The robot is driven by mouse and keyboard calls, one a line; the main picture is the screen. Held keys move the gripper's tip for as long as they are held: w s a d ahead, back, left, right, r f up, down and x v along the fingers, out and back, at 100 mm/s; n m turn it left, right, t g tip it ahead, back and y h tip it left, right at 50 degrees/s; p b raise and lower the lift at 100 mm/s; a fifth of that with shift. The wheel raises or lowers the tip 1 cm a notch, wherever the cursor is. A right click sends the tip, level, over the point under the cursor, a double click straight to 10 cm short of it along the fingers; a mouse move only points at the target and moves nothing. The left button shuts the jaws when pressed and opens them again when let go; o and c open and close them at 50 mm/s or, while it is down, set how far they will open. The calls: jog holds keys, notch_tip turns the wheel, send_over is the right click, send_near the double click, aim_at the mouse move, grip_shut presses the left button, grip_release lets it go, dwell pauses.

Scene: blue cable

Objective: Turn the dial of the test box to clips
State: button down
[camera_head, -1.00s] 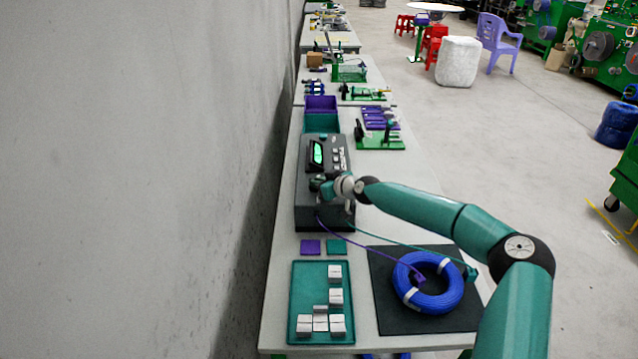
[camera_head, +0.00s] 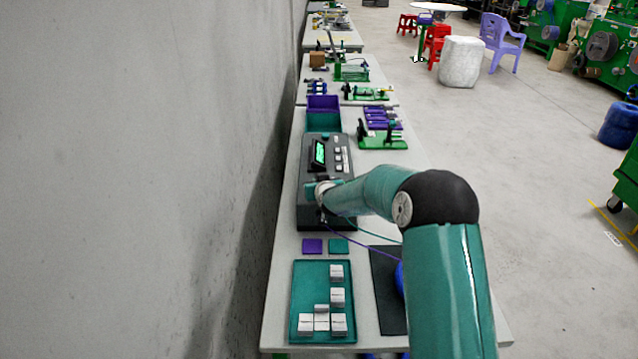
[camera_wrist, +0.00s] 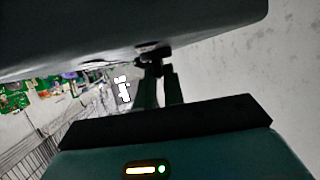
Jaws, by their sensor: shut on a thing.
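The dark grey test box (camera_head: 312,217) stands on the table near the wall, with a lit green screen (camera_head: 319,152) and several light buttons on top. My gripper (camera_head: 314,190) is at the near part of its top, partly hidden by my wrist. In the wrist view the box's dark underside-like face (camera_wrist: 130,40) fills the top, and my two fingers (camera_wrist: 158,70) are shut on a small dark dial (camera_wrist: 150,55). The dial's markings and pointer cannot be read. The blue cable coil (camera_head: 400,280) is mostly hidden behind my arm.
A teal tray (camera_head: 300,300) with several white blocks, a purple pad (camera_head: 312,246) and a teal pad (camera_head: 338,246) lie in front of the box. Thin purple and teal leads run from the box. Bins (camera_head: 323,121) stand behind it. The wall is close on the left.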

jog(key=shift+m+h, duration=0.4)
jog(key=c, duration=1.5)
grip_release()
jog(key=v, duration=1.4)
jog(key=shift+f, duration=0.15)
